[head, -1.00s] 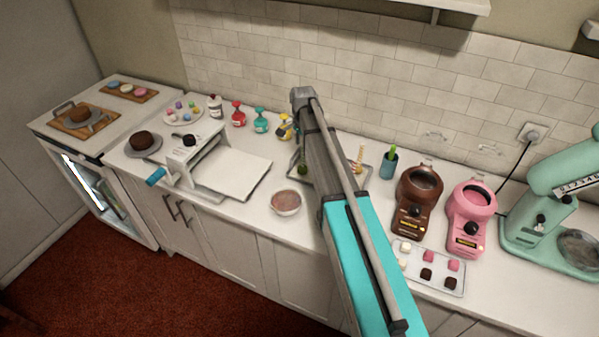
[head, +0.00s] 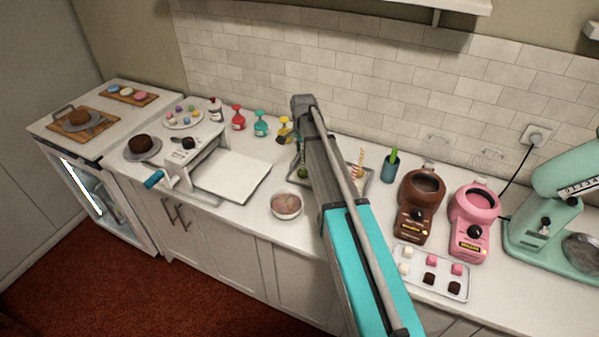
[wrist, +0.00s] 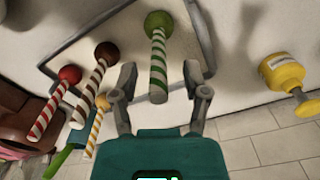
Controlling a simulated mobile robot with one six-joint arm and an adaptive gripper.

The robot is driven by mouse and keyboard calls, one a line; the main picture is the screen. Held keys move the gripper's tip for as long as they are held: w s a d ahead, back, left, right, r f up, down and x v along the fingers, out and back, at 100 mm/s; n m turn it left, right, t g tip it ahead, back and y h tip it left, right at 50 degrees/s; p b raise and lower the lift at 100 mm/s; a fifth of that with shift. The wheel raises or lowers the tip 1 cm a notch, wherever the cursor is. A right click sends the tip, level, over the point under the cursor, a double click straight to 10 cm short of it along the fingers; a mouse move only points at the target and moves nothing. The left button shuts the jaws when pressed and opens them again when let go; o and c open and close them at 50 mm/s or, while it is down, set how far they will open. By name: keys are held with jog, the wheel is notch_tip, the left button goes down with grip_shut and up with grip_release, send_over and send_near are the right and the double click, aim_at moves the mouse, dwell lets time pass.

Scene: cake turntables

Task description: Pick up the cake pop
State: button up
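A cake pop (wrist: 158,24) with a green ball and a green-and-white striped stick shows in the wrist view. Its stick runs between the two fingers of my gripper (wrist: 159,72), which is open, with a gap on both sides. In the head view its green ball (head: 302,172) shows just left of my arm, and my gripper is hidden behind the arm. Other cake pops, red (wrist: 69,74), brown (wrist: 106,54) and yellow-orange (wrist: 102,102), are left of the gripper in the wrist view.
The tray (head: 371,178) with the cake pops is partly hidden by my arm. A bowl (head: 286,206) stands to its left and a teal cup (head: 389,170) to its right. Brown (head: 412,228) and pink (head: 468,245) melters stand further right. A yellow bottle (wrist: 284,72) is right of the gripper.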

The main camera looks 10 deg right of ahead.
grip_shut()
jog(key=shift+r, duration=0.15)
notch_tip(320, 180, up, 2)
jog(key=shift+p, duration=1.15)
jog(key=s+d+r+p, duration=0.3)
jog(key=s+r+p, duration=0.7)
jog(key=s, duration=0.3)
jog(key=shift+s+r+p, duration=0.35)
jog(key=shift+f, duration=0.15)
